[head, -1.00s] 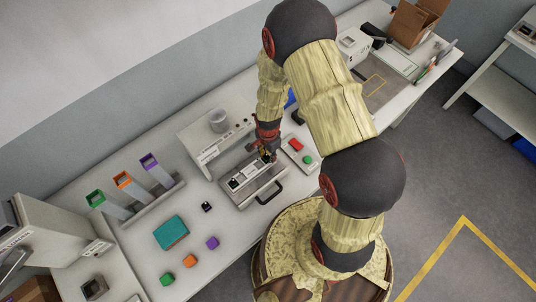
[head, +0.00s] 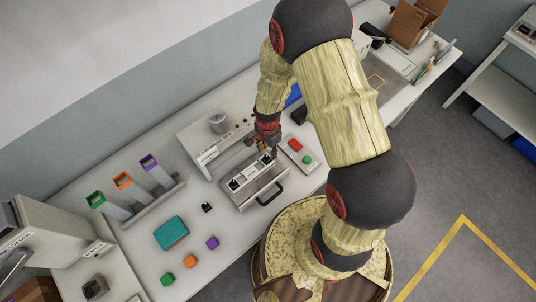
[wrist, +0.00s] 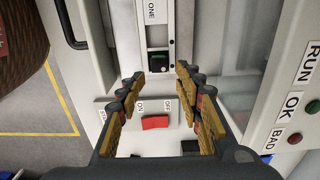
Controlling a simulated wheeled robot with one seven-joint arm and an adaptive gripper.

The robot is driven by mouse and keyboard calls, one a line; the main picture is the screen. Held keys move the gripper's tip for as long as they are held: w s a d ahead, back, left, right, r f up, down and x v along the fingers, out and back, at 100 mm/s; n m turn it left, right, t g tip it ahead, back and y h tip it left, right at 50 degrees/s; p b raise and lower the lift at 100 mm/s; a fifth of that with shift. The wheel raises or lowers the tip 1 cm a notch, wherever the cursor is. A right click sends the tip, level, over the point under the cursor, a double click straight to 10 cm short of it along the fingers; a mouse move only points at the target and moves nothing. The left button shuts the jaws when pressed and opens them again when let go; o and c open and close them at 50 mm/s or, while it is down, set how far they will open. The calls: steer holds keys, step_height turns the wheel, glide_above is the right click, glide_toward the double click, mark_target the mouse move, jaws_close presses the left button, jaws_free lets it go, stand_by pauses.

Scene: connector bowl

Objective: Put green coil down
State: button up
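The green coil, a small black block with a green centre (wrist: 159,58), sits in the right-end slot of the silver fixture (wrist: 156,85), below a label reading "ONE". In the head view, a dark block (head: 267,159) shows at that end of the fixture (head: 252,185). My gripper (wrist: 160,76) is open and empty. Its fingers are spread to either side in the wrist view, with nothing between the tips. In the head view my gripper (head: 264,147) hangs just above and behind the right end of the fixture, apart from the coil.
A switch box with a red rocker (wrist: 155,122) stands beside the fixture. A panel marked RUN, OK, BAD (wrist: 300,105) rises at the right in the wrist view. A small black part (head: 207,207), a teal box (head: 171,233) and coloured blocks lie on the table to the left.

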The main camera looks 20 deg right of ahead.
step_height(320, 180, up, 7)
step_height(320, 180, up, 11)
steer(key=n+t, duration=0.1)
steer(key=n, duration=0.2)
glide_above(268, 156)
steer(key=w, duration=0.1)
step_height(268, 156, up, 9)
steer(key=s+n+t, duration=0.2)
steer(key=n, duration=0.1)
steer(key=s+r+n+t, duration=0.2)
steer(key=s+r+n, duration=0.6)
steer(key=s+r, duration=0.5)
step_height(268, 156, up, 2)
steer(key=shift+r+n+t, duration=0.2)
steer(key=shift+n+t, duration=0.1)
step_height(268, 156, down, 19)
steer(key=b, duration=1.9)
